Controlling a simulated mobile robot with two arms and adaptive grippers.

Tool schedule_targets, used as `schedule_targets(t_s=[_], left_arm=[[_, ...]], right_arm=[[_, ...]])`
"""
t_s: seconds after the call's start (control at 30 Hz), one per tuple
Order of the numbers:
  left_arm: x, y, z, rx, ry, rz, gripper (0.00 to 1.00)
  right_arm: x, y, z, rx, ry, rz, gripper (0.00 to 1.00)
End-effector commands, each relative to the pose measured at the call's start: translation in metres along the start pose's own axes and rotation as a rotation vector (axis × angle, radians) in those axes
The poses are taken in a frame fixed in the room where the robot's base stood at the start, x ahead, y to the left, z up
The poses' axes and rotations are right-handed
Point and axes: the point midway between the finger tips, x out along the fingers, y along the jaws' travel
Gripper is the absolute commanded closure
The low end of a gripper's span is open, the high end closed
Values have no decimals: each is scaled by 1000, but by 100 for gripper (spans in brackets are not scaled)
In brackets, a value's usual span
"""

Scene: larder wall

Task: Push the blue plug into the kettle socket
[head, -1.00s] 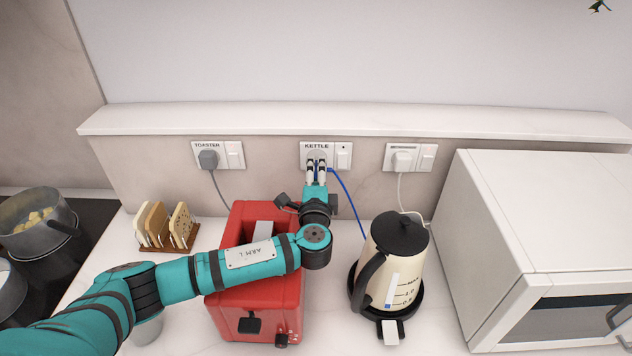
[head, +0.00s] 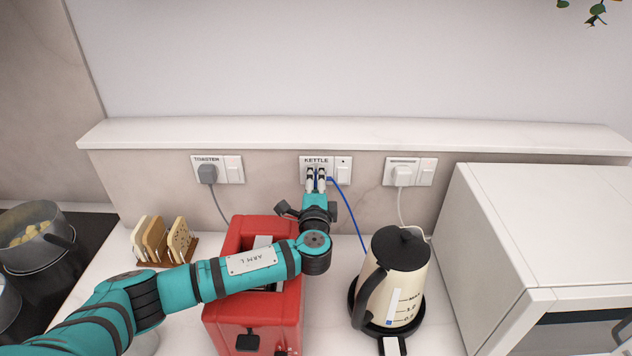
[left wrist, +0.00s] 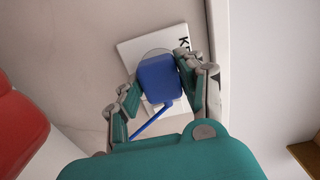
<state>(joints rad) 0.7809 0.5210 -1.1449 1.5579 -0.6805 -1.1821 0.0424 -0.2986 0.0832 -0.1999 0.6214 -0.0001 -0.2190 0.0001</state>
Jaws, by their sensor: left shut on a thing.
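The kettle socket (head: 340,164) is a white wall plate labelled KETTLE with a switch at its right. My left gripper (head: 316,176) is in front of it, its fingers shut on the blue plug. The plug (left wrist: 160,82) shows well in the left wrist view, between the two fingers (left wrist: 165,90), against the socket plate (left wrist: 132,50). It covers most of the round socket face, so I cannot tell how deep it sits. Its blue cord (head: 347,203) runs down toward the cream kettle (head: 408,262). My right gripper is not in view.
A red toaster (head: 222,300) stands under my left arm. The toaster socket (head: 235,169) with a grey plug (head: 207,173) is to the left; another socket with a white plug (head: 402,175) is to the right. A microwave (head: 510,220) stands at right. A ledge (head: 350,133) runs above the sockets.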

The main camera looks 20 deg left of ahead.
Motion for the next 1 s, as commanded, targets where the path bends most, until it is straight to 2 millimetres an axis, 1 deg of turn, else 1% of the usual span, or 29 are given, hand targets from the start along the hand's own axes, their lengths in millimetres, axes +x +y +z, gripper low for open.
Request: schedule_targets(t_s=[0.23, 0.8, 1.0], left_arm=[[0, 0, 1, 0, -3, -3, 90], [0, -1, 1, 0, -3, -4, 90], [0, 1, 1, -1, -4, -2, 90]], right_arm=[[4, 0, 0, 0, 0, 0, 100], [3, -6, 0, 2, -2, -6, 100], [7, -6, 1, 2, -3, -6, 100]])
